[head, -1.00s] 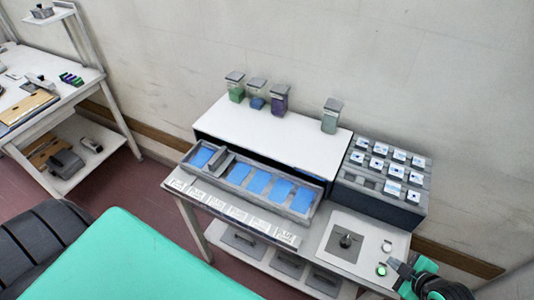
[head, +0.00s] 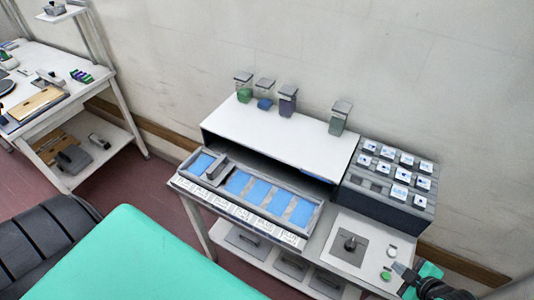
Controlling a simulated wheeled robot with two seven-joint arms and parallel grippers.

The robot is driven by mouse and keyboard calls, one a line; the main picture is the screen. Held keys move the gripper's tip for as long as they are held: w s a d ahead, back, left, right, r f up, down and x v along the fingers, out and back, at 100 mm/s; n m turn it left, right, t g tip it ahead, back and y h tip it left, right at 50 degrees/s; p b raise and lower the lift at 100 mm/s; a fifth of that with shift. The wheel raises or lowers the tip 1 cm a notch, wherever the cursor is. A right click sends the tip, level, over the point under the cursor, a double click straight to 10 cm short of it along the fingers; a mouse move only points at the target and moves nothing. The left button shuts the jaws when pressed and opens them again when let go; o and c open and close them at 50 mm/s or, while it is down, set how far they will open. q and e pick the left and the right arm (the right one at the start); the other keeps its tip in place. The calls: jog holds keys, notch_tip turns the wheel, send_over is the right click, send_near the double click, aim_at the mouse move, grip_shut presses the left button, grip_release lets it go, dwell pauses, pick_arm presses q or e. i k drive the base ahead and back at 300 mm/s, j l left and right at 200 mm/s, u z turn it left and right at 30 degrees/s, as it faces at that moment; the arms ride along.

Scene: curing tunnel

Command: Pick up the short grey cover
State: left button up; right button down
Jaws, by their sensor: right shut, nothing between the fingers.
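Several grey pieces are in the head view, and I cannot tell for sure which is the short grey cover. A small grey block (head: 216,169) lies across the left part of the long grey tray (head: 314,219), which has blue-floored compartments. Grey handled pieces, one at the left (head: 245,241) and one at the middle (head: 292,265), lie on the shelf under the bench. My right gripper (head: 396,267) is shut and empty at the lower right, close to a small green disc (head: 386,275) and well away from the tray. My left gripper is out of view.
A white-topped tunnel (head: 280,135) with several jars stands behind the tray. A dark rack (head: 380,205) of white-topped cubes stands at its right. A plate with a black knob (head: 350,244) lies in front. A second bench (head: 50,85) is at the far left.

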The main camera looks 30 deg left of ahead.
aim_at(215, 175)
jog(key=u, duration=1.45)
